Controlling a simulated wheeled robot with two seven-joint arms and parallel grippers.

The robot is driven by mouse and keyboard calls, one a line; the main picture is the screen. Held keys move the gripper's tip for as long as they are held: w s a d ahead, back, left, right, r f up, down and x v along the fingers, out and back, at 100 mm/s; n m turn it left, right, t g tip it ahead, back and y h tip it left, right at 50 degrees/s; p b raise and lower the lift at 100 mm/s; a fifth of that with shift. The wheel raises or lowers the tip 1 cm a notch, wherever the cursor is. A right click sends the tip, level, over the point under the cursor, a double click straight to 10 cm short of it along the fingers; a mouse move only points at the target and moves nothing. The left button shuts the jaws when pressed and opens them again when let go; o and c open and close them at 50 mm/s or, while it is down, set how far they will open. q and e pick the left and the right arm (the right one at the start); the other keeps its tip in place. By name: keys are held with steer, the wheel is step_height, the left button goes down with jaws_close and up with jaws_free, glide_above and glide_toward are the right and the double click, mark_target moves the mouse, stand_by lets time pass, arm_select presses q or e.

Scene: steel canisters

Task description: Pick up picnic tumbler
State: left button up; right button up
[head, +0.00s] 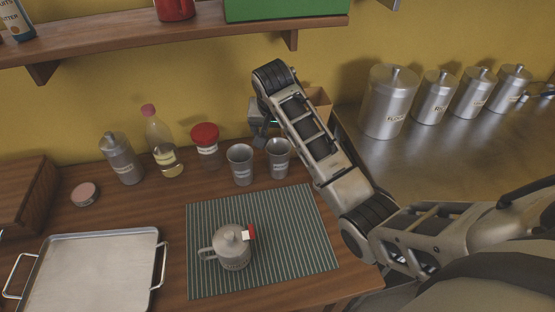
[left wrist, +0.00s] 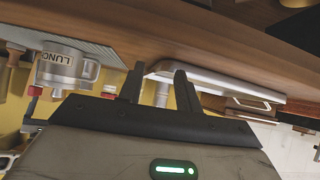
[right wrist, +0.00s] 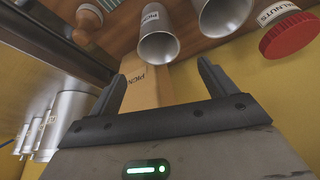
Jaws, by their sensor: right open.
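Two steel tumblers stand side by side at the back of the wooden counter, the left one (head: 241,165) and the right one (head: 278,158). In the right wrist view the right tumbler (right wrist: 158,38) bears a label that looks like "PICNIC", partly legible; the other tumbler (right wrist: 226,14) is cut off at the top edge. My right gripper (head: 262,135) is behind the tumblers by the wall, partly hidden by its own arm. It is open and empty in the right wrist view (right wrist: 162,72), apart from both tumblers. My left gripper (left wrist: 158,80) is open and empty.
A cardboard box (right wrist: 146,82) is behind my right fingers. A red-lidded jar (head: 206,147), bottle (head: 160,145) and steel canister (head: 121,160) stand left of the tumblers. A lidded pot (head: 232,250) sits on the striped mat (head: 300,240). A tray (head: 90,275) lies left.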

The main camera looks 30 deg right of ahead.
glide_toward(279, 150)
steer(key=shift+x, duration=1.1)
steer(key=shift+s+a+f+x, duration=0.1)
steer(key=shift+s+x, duration=0.05)
steer(key=shift+x, duration=0.75)
steer(key=shift+s+a+f+x, duration=0.1)
steer(key=shift+s+x, duration=0.1)
steer(key=shift+x, duration=0.75)
steer(key=shift+s+a+x, duration=0.1)
steer(key=shift+s+x, duration=0.05)
steer(key=shift+x, duration=0.75)
steer(key=shift+c, duration=0.3)
steer(key=c, duration=1)
